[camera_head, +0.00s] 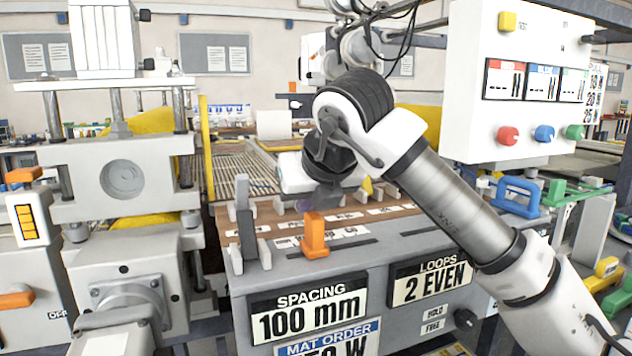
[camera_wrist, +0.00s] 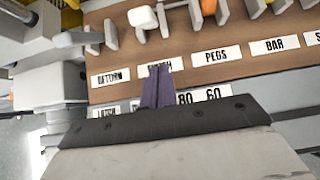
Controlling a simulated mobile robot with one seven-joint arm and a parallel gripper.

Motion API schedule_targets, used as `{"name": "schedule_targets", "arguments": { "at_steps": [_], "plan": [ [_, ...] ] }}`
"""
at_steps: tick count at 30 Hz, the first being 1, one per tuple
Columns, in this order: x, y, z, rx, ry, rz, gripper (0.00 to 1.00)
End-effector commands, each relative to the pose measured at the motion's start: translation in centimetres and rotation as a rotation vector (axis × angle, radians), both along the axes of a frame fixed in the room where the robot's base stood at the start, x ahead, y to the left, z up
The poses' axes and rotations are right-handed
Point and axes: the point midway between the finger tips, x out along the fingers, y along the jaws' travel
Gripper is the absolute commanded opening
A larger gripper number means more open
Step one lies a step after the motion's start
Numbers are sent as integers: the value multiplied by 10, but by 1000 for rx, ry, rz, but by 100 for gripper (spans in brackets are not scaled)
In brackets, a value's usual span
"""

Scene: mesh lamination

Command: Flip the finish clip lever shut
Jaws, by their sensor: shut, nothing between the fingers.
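In the wrist view, a brown board carries a label that seems to read FINISH (camera_wrist: 142,68), partly covered by my fingers. A small lever with a white end (camera_wrist: 145,20) stands just beyond that label; I cannot tell for sure that it is the finish clip lever, or its state. My gripper (camera_wrist: 158,72) is shut and empty over the labels, apart from the levers. In the head view, my gripper (camera_head: 327,198) hangs low over the console; the wrist hides much behind it.
An orange upright block (camera_head: 314,236) and a grey upright piece (camera_head: 246,225) stand on the console's front-left top, near my gripper. A white control box (camera_head: 545,80) with coloured knobs hangs at the right. A press-like machine (camera_head: 125,175) stands at the left.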

Motion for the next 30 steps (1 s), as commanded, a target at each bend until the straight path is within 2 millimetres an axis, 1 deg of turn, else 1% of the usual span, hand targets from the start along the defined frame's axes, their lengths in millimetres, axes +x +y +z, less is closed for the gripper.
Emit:
{"name": "schedule_targets", "arguments": {
  "at_steps": [1,4,8,23,26,30],
  "plan": [
    [8,4,10,1,-2,2,0],
    [19,7,16,2,-1,1,0],
    [28,9,21,1,-1,1,0],
    [32,10,23,0,-1,0,0],
    [35,10,25,0,-1,0,0],
    [45,10,27,2,-1,-1,0]
  ]
}}
